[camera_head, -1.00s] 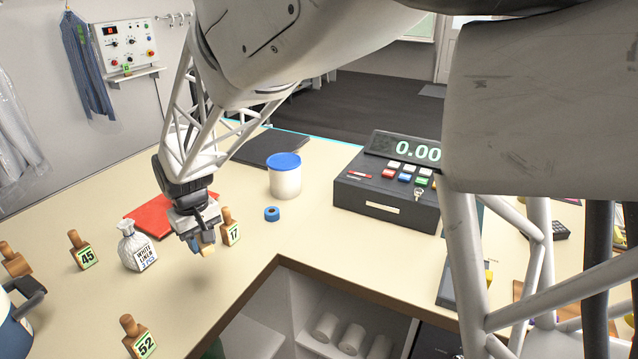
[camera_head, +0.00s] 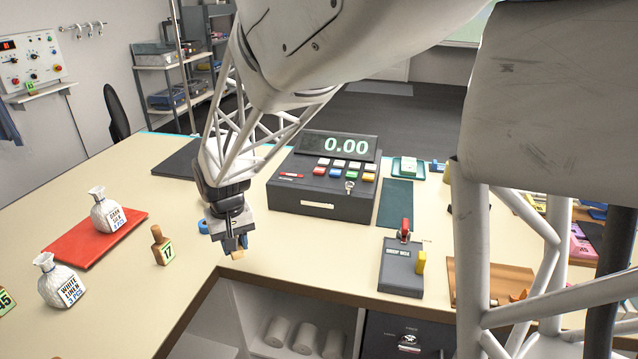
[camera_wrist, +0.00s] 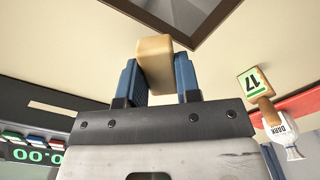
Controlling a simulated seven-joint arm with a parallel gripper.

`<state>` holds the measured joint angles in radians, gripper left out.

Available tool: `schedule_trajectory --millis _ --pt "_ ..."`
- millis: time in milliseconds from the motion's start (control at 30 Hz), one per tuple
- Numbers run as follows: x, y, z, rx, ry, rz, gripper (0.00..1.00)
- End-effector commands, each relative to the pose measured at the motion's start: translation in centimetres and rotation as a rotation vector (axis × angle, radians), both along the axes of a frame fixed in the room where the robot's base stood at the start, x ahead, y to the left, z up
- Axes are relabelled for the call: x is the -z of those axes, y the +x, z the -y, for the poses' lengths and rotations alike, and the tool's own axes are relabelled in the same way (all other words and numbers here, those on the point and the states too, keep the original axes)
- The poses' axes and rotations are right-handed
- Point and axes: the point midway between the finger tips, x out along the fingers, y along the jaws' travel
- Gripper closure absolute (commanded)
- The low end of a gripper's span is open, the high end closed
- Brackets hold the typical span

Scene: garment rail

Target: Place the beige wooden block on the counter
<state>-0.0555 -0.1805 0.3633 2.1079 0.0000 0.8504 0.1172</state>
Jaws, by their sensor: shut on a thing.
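The beige wooden block (camera_wrist: 154,58) is held between the two blue fingers of my gripper (camera_wrist: 160,82) in the wrist view. In the head view my gripper (camera_head: 236,244) points down near the counter's inner corner, and the block (camera_head: 238,254) shows at its fingertips. The beige counter (camera_head: 110,262) lies below. Whether the block touches the counter is hard to tell; it looks close to the surface, near the brown edge.
A cash register (camera_head: 322,180) stands behind and right of my gripper. A number 17 tag block (camera_head: 160,245), a red mat (camera_head: 88,243) and white bags (camera_head: 60,280) are to the left. A grey device (camera_head: 401,268) is to the right. Open shelves lie below the edge.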

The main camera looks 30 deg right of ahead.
Motion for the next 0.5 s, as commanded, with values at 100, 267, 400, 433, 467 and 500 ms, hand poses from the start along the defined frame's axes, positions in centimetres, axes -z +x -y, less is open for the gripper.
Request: schedule_trajectory --millis 100,267,400,433,467,500 --pt "0.2 -0.9 2.4 0.067 0.0 -0.001 0.91" --pt "0.5 -2.2 5.4 0.154 0.0 0.0 0.91" --pt "0.8 -3.5 7.8 0.23 0.0 -0.001 0.91" --pt "0.8 -3.8 8.4 0.246 0.0 -0.001 0.91" --pt "0.9 -4.1 8.9 0.262 0.0 -0.001 0.91" --pt "0.9 -4.5 9.5 0.284 0.0 0.0 0.91"
